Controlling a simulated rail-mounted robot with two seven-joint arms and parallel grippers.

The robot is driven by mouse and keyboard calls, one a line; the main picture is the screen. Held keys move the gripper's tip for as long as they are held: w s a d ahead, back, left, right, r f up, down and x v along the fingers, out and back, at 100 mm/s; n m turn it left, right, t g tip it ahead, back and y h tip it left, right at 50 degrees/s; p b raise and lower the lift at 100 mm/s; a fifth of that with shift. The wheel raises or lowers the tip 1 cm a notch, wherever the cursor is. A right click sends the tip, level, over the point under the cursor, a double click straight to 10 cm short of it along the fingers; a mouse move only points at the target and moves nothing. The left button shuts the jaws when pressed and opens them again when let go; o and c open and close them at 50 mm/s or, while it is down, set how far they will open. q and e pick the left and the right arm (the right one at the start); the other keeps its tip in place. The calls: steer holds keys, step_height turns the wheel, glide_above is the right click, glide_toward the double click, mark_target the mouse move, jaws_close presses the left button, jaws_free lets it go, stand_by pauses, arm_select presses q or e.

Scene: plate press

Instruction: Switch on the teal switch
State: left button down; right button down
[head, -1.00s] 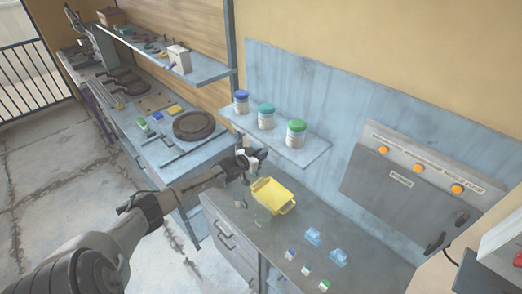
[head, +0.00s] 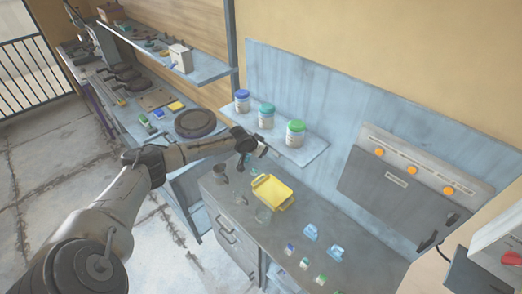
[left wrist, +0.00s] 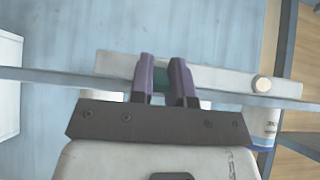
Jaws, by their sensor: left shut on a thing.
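In the left wrist view, a teal piece (left wrist: 160,82), which looks like the teal switch, sits on a pale grey bar (left wrist: 215,78) with a round cream knob (left wrist: 262,84) further right. My left gripper (left wrist: 161,70) has its two purple-grey fingers either side of the teal piece and is shut on it. The fingers hide most of it, so I cannot tell its position. My right gripper is not in view.
Jars with blue (head: 242,93), teal (head: 266,108) and green (head: 296,126) lids stand on the wall shelf. Below, a yellow tray (head: 257,181) and small coloured items lie on the grey counter (head: 240,225). A control panel (head: 400,195) with orange buttons is on the right.

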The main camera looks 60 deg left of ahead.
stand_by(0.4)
arm_select(q)
steer(key=c, duration=1.1)
jaws_free()
steer(key=shift+r, duration=0.1)
steer(key=shift+b+v, duration=0.9)
steer(key=shift+v, duration=5.9)
steer(key=shift+w+a+r, duration=0.1)
